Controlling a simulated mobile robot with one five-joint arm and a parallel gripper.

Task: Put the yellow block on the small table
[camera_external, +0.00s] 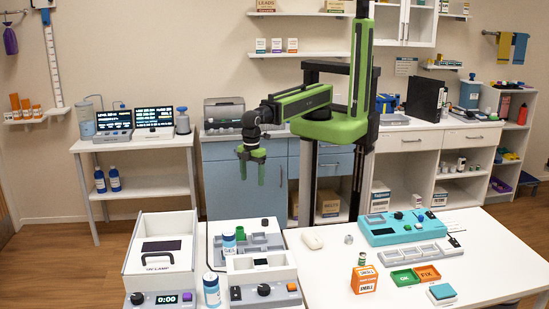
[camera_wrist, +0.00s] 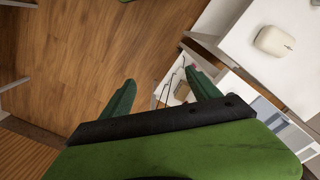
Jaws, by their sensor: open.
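My gripper (camera_external: 252,177) hangs in the air, fingers down, behind the white equipment on the front bench. In the wrist view my gripper (camera_wrist: 160,80) shows two green fingers spread apart with nothing between them. I cannot make out a yellow block in either view. A small white table (camera_external: 140,188) with a lower shelf stands against the wall at the left, well left of my gripper. Its top holds two screens and some lab gear, and I cannot tell whether it is the small table of the task.
A white lamp box (camera_external: 160,255) stands front left. Open wooden floor (camera_wrist: 90,50) lies below my gripper.

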